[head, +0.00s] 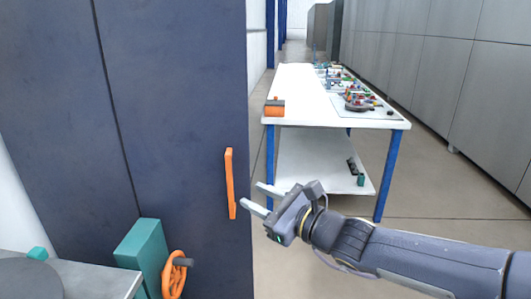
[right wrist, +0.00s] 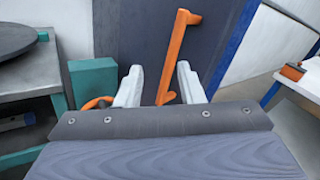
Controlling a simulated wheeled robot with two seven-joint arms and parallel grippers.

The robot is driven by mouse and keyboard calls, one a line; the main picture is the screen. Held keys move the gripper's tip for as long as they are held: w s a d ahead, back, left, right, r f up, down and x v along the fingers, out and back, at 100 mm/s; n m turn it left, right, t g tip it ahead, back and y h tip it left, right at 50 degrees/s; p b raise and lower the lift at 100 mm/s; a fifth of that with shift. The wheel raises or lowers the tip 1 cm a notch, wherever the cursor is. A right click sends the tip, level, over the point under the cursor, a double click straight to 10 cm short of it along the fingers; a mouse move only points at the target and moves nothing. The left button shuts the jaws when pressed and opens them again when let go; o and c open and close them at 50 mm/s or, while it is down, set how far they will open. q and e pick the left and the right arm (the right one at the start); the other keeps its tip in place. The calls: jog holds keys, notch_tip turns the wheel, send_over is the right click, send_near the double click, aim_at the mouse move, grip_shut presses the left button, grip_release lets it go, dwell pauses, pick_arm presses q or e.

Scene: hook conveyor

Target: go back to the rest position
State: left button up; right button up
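My right gripper (head: 257,197) reaches in from the right and stands in front of the dark blue cabinet door. Its two pale fingers are apart and nothing is between them in the head view. The orange door handle (head: 230,183) is just left of the fingertips. In the right wrist view the orange handle (right wrist: 177,58) shows beyond and between the open fingers (right wrist: 158,82); whether they touch it I cannot tell, but a gap shows in the head view. My left gripper is not in view.
A dark blue cabinet (head: 180,100) fills the left. A teal box with an orange handwheel (head: 174,275) and a grey bench (head: 95,277) stand at lower left. A white table (head: 300,90) with blue legs carries small coloured parts and an orange box (head: 274,107). Floor is free at right.

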jog(key=s+d+f+n+g+h, duration=0.1)
jog(key=s+d+f+n+g, duration=0.1)
jog(key=s+d+n, duration=0.4)
jog(key=s+d+f+n+g+h, duration=0.1)
jog(key=s+d+n+g, duration=0.15)
jog(key=s+n, duration=0.5)
jog(key=s+d+f+n+h, duration=0.7)
jog(key=s+d+f+h, duration=0.2)
jog(key=s+d+f, duration=0.5)
notch_tip(320, 180, up, 13)
jog(key=w+d+p, duration=0.1)
jog(key=p, duration=1.1)
jog(key=shift+d+g, duration=0.2)
jog(key=shift+g, duration=0.15)
jog(key=shift+f, duration=0.15)
jog(key=shift+w+a, duration=0.1)
